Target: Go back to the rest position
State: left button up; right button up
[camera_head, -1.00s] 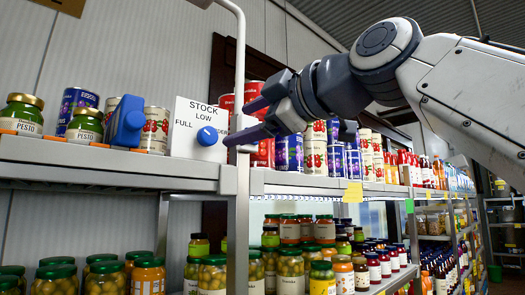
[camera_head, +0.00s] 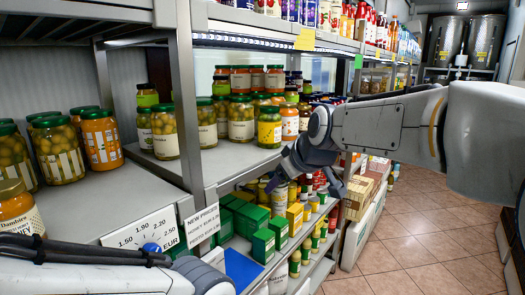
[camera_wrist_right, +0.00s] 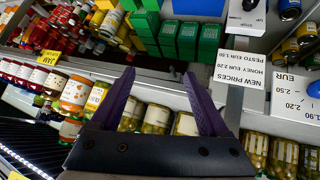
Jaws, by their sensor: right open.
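My right gripper (camera_head: 303,184) reaches in from the right in the head view. It hangs in front of the shelf's edge, pointing down and towards the lower shelf. In the right wrist view its two purple fingers (camera_wrist_right: 159,72) are apart with nothing between them. My left arm (camera_head: 90,278) crosses the lower left corner of the head view. Its gripper does not show.
A shelf unit with a grey upright (camera_head: 186,100) stands left of the right arm. Jars (camera_head: 163,132) fill its middle shelf; green boxes (camera_head: 263,244) stand below. A price dial (camera_head: 140,231) and a NEW PRICES card (camera_head: 202,226) are near. The tiled aisle floor (camera_head: 420,250) is free.

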jog(key=s+d+f+m+g+h, duration=0.1)
jog(key=s+d+f+m+g, duration=0.15)
jog(key=s+d+f, duration=0.45)
jog(key=s+d+f+m+g+h, duration=0.1)
jog(key=s+d+f+m, duration=0.15)
jog(key=s+f, duration=0.55)
jog(key=s+d+f+m+g+h, duration=0.1)
jog(key=s+d+f+m+g, duration=0.2)
jog(key=f, duration=0.7)
jog(key=s+a+r+n+g, duration=0.1)
jog(key=s+a+r+n, duration=0.1)
jog(key=s+a, duration=0.4)
jog(key=s+a+r+n+g, duration=0.1)
jog(key=s+a+r+n, duration=0.2)
jog(key=s+a+n, duration=0.2)
jog(key=s+a, duration=0.1)
jog(key=s, duration=0.2)
jog(key=shift+s+a+r+y, duration=0.2)
jog(key=shift+s+r+y, duration=0.05)
jog(key=shift+r+y, duration=0.1)
